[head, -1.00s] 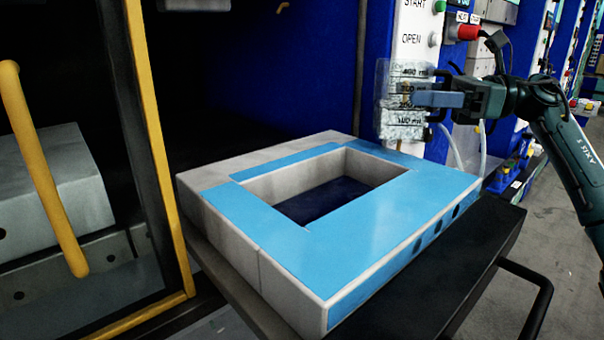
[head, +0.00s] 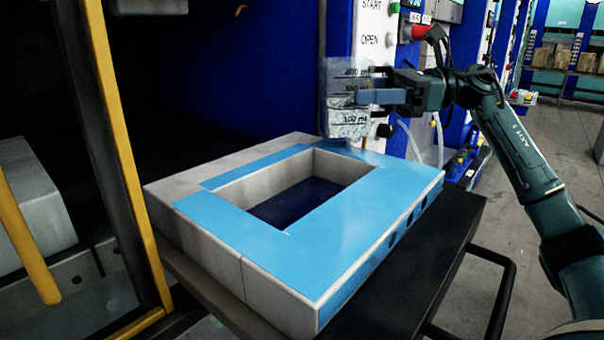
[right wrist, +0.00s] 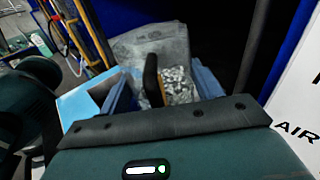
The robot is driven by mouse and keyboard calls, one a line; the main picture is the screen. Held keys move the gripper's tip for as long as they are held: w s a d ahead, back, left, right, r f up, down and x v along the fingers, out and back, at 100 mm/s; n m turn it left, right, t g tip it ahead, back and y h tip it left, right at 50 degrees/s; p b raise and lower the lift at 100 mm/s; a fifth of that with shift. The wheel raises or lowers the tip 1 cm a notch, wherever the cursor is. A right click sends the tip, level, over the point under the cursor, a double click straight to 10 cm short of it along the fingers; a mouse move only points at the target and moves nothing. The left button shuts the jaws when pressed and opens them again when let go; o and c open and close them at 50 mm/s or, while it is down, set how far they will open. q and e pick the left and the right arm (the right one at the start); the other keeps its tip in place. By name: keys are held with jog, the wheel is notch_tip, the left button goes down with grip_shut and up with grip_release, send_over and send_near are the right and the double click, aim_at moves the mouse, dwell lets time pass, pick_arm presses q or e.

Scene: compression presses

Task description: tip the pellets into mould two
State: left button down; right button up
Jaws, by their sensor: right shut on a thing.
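My right gripper (head: 378,96) is shut on a clear measuring beaker (head: 345,118) with printed volume marks. The beaker is upright and holds grey-white pellets, which show in the right wrist view (right wrist: 180,87) between the fingers. It is above and behind the far right corner of the mould (head: 350,230). The mould is a grey block with a light blue top and a rectangular cavity (head: 300,203) with a dark floor. I see no pellets in the visible part of the cavity. No number is readable on the mould. My left gripper is not in view.
The mould rests on a dark shelf with a black handle (head: 505,300) at the front right. A yellow-framed press door (head: 125,150) stands at the left. A control panel (head: 378,30) with START and OPEN buttons is behind the beaker.

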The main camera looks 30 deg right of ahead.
aim_at(376, 72)
jog(key=shift+s+a+r+n+h+p, duration=0.2)
jog(key=shift+r+n+h+p, duration=0.1)
jog(key=shift+r+n, duration=0.1)
jog(key=shift+s+a+r+n+h+p, duration=0.15)
jog(key=shift+r+n+h+p, duration=0.1)
jog(key=shift+r+n, duration=0.15)
jog(key=shift+s+a+r+n+h+p, duration=0.25)
jog(key=shift+a+r+n+p, duration=0.2)
jog(key=shift+n, duration=0.15)
jog(key=shift+s+a+f, duration=0.1)
jog(key=shift+f, duration=0.15)
jog(key=shift+s+a+f+n+h+b, duration=0.1)
jog(key=shift+s+a+n+h+b, duration=0.15)
jog(key=shift+n+h+b, duration=0.2)
jog(key=shift+s+a+r+n+h+p, duration=0.25)
jog(key=shift+a+r+n+p, duration=0.1)
jog(key=shift+r+p, duration=0.1)
jog(key=shift+s+a+r+n, duration=0.25)
jog(key=shift+r+n, duration=0.05)
jog(key=shift+a+r+h+p, duration=0.1)
jog(key=shift+r+h+p, duration=0.1)
jog(key=shift+h+p, duration=0.2)
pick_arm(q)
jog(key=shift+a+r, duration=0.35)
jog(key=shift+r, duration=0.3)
pick_arm(e)
jog(key=shift+n, duration=0.3)
